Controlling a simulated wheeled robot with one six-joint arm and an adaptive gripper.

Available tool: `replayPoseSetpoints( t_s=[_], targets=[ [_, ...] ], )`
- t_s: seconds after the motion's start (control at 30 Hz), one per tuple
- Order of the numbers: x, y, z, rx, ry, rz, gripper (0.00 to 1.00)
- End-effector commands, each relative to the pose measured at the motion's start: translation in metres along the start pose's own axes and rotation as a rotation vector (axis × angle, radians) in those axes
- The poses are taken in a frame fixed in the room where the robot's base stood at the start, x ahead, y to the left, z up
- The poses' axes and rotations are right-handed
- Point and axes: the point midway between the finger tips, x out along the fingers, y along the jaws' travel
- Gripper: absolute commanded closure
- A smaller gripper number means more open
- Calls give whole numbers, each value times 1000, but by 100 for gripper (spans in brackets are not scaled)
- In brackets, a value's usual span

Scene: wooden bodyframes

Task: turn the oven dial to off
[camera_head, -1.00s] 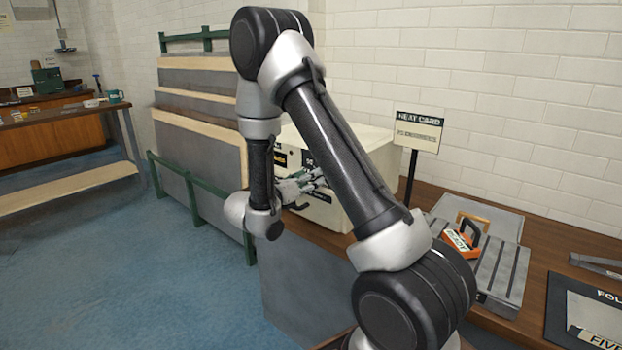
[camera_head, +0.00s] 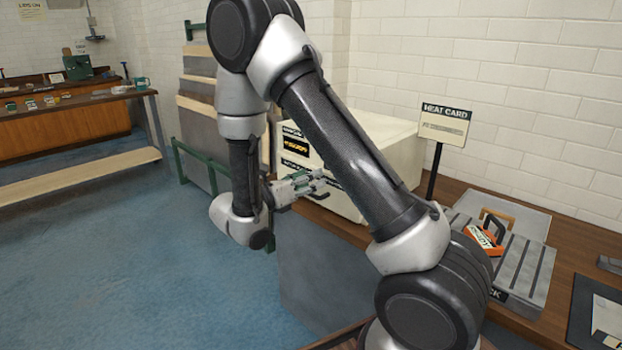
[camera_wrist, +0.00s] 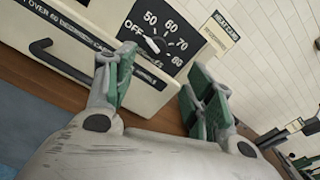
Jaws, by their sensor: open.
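The oven is a cream box (camera_head: 388,135) on the wooden bench, partly hidden behind my arm in the head view. In the wrist view its front shows a black dial plate (camera_wrist: 165,30) marked OFF, 50, 60, 70 and a further number. The pale dial (camera_wrist: 153,44) sits on this plate; its exact setting is too small to tell. My gripper (camera_wrist: 158,100) is open and empty, its green-padded fingers spread below and in front of the dial, apart from it. In the head view my gripper (camera_head: 318,180) is beside the oven's front.
A dark oven handle (camera_wrist: 85,65) lies left of the dial in the wrist view. A heat card sign (camera_head: 445,125) stands right of the oven. A grey slotted rack (camera_head: 505,265) with an orange-labelled block (camera_head: 486,238) is on the bench. Blue floor is clear at left.

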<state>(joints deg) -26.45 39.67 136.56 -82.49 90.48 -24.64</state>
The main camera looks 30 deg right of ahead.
Motion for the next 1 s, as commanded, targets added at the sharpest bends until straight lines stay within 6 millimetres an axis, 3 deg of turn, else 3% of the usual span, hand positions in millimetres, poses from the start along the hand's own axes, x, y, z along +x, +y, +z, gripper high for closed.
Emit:
replayPoseSetpoints(
  t_s=[0.07,0.13,0.3,0.4,0.8,1.0],
  targets=[
    [28,-9,-4,29,14,-42,46],
    [40,-9,-4,183,9,-36,46],
    [41,0,-1,510,-1,11,46],
    [43,2,-1,607,-1,18,46],
    [102,2,0,631,0,15,46],
    [117,3,0,630,-1,17,46]
  ],
)
